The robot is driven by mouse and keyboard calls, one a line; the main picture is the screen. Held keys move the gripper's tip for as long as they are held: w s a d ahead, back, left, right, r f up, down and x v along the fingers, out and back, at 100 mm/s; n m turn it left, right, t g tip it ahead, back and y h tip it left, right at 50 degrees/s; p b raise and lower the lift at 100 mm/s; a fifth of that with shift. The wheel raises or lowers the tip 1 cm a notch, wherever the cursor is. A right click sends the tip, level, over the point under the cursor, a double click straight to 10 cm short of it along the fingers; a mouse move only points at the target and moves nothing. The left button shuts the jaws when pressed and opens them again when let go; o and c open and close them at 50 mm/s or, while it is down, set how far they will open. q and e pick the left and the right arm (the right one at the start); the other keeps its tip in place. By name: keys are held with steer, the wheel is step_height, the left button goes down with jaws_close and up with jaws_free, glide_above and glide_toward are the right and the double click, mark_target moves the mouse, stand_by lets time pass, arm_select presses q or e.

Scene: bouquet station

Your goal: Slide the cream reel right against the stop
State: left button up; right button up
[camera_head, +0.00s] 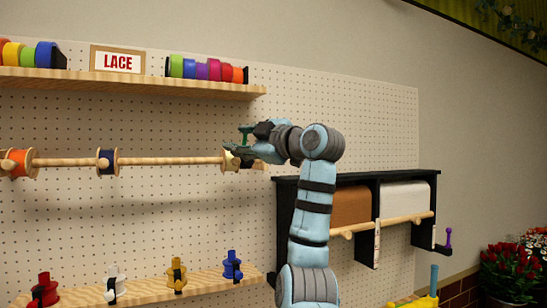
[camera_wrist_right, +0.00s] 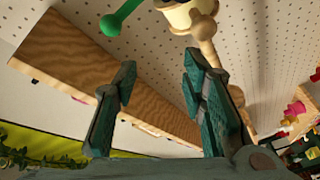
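The cream reel (camera_head: 227,161) sits on the horizontal wooden rod (camera_head: 170,161) near its right end, partly hidden by my right gripper (camera_head: 236,151). In the right wrist view the cream reel (camera_wrist_right: 190,12) shows at the top edge, beyond the fingertips. My right gripper (camera_wrist_right: 160,68) has its two fingers wide apart with nothing between them. A green piece with a round end (camera_wrist_right: 110,25) is beside the reel, and green also shows above the gripper in the head view (camera_head: 245,132). I cannot tell which part is the stop. My left gripper is out of view.
A navy reel (camera_head: 106,161) and an orange reel (camera_head: 18,162) are on the same rod, to the left, with bare rod between. A shelf (camera_head: 130,85) with colored rolls runs above. A lower shelf (camera_head: 140,286) holds several small spools. A black rack (camera_head: 355,178) stands right.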

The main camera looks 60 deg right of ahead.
steer(key=f+b+v, duration=0.1)
steer(key=b+v, duration=0.2)
steer(key=v, duration=0.8)
steer(key=shift+a+f, duration=0.3)
steer(key=shift+f, duration=0.1)
stand_by(0.6)
